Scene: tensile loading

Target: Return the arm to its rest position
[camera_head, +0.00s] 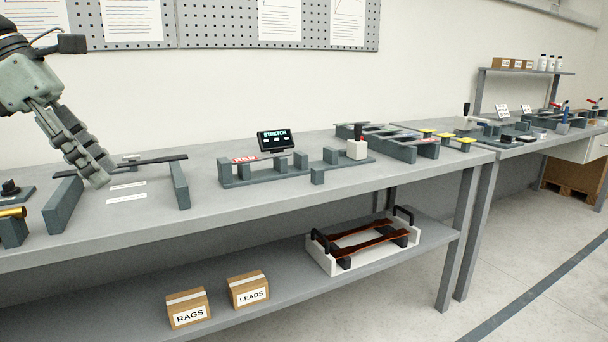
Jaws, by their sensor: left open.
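My left gripper (88,165) hangs down from the upper left over the left part of the workbench. Its fingers point down and to the right, and nothing shows between them. Its fingertips are close to a dark bar rack (178,184) on the bench; I cannot tell whether they touch it. My right gripper is out of view.
Below, the shelf carries a white tray (328,262) with brown bars and boxes marked RAGS (188,308) and LEADS (248,289).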

